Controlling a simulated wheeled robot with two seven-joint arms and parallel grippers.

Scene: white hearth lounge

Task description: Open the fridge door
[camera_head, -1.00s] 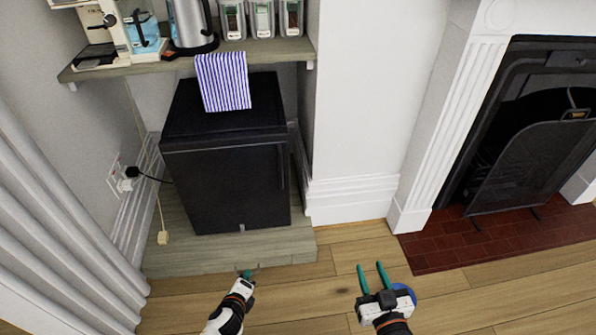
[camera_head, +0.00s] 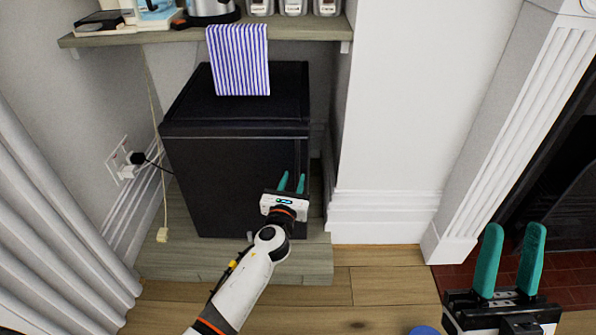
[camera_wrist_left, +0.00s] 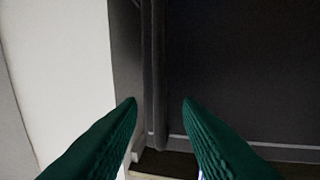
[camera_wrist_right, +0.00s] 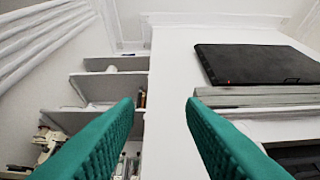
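The black fridge (camera_head: 235,165) stands on a low wooden platform under the shelf, and its door looks shut. My left gripper (camera_head: 292,183) is open in front of the right part of the door. In the left wrist view, a dark vertical bar (camera_wrist_left: 156,80), which looks like the door handle, lies beyond and between the two open green fingertips (camera_wrist_left: 160,102). I cannot tell whether they touch it. In the head view the gripper hides the lower right of the door. My right gripper (camera_head: 513,262) is open and empty at the lower right, away from the fridge.
A striped towel (camera_head: 239,60) hangs from the shelf (camera_head: 180,37) over the fridge top. A white wall (camera_head: 400,120) stands right of the fridge, then the fireplace (camera_head: 535,160). A plug and cord (camera_head: 138,158) are at left. Bare floor (camera_head: 385,290) lies in front.

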